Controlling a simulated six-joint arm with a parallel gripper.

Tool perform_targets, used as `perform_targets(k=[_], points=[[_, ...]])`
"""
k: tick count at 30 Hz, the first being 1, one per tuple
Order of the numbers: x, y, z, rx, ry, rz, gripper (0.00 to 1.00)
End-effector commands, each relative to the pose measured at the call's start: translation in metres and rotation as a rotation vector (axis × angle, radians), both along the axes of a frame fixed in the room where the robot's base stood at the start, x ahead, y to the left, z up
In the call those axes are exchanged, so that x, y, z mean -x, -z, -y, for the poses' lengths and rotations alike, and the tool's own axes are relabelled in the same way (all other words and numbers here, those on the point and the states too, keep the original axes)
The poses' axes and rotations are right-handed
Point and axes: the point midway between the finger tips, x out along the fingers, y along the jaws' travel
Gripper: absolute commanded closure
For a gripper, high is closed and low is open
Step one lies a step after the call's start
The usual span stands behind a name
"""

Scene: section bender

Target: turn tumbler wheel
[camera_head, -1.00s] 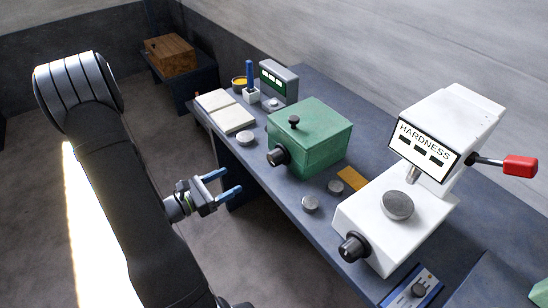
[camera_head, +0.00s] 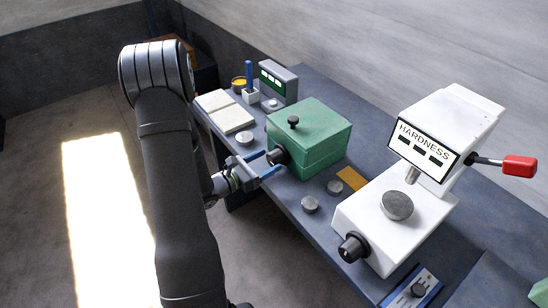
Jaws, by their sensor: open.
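No part in view is marked as a tumbler wheel. The wheel-like part nearest my gripper is a black round knob (camera_head: 281,156) on the front side of the green box (camera_head: 318,140). My gripper (camera_head: 274,162) is open, with its two blue fingers pointing at this knob. The fingertips lie at the knob's edge, one above and one below it in the picture. I cannot tell whether they touch it. A smaller black knob (camera_head: 293,121) stands upright on top of the box.
A white hardness tester (camera_head: 366,211) with a red-handled lever (camera_head: 519,166) stands to the right. Grey discs (camera_head: 310,204) lie between it and the box. Left of the box are white plates (camera_head: 233,118) and a grey display unit (camera_head: 279,82). The floor before the bench (camera_head: 272,219) is clear.

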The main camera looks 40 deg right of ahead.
Motion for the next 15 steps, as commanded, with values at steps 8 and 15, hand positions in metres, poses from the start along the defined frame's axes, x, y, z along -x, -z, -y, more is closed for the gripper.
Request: perform_targets(k=[8,15], points=[[0.000,0.000,0.030,0.000,0.001,0.000,0.32],[0.000,0.000,0.035,0.000,0.000,-0.001,0.32]])
